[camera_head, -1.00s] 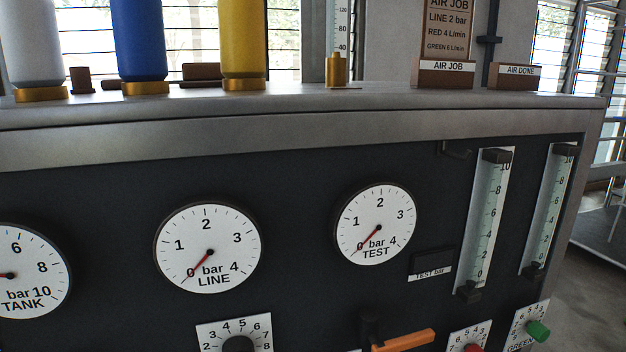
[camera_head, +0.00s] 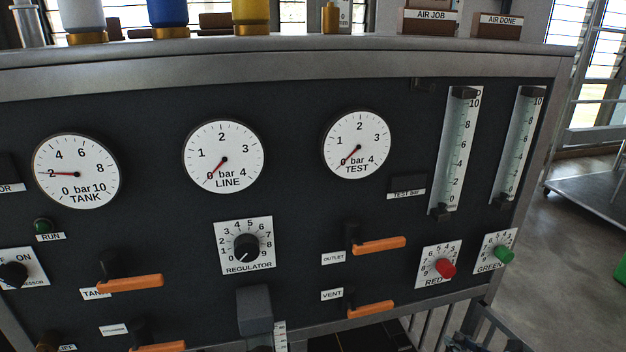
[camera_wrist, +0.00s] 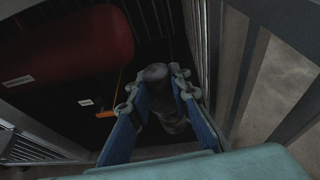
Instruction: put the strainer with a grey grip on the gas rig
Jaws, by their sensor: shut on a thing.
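The gas rig (camera_head: 300,220) fills most of the head view, a dark upright panel in a grey metal frame with gauges, dials and orange-handled valves. In the wrist view my gripper (camera_wrist: 165,98) has its blue-padded fingers on either side of a dark grey, rounded thing, shut on it. This looks like the strainer (camera_wrist: 156,73), with its grey grip; its far end and full shape are hard to make out in the dark. I cannot clearly make out my gripper or the strainer in the head view.
A red tank (camera_wrist: 70,55) lies at upper left in the wrist view, with grey upright bars (camera_wrist: 230,60) close on the right. Orange handles (camera_head: 380,244) stick out from the panel. Bottles (camera_head: 168,15) stand on the rig's top ledge. Open floor (camera_head: 555,240) shows at right.

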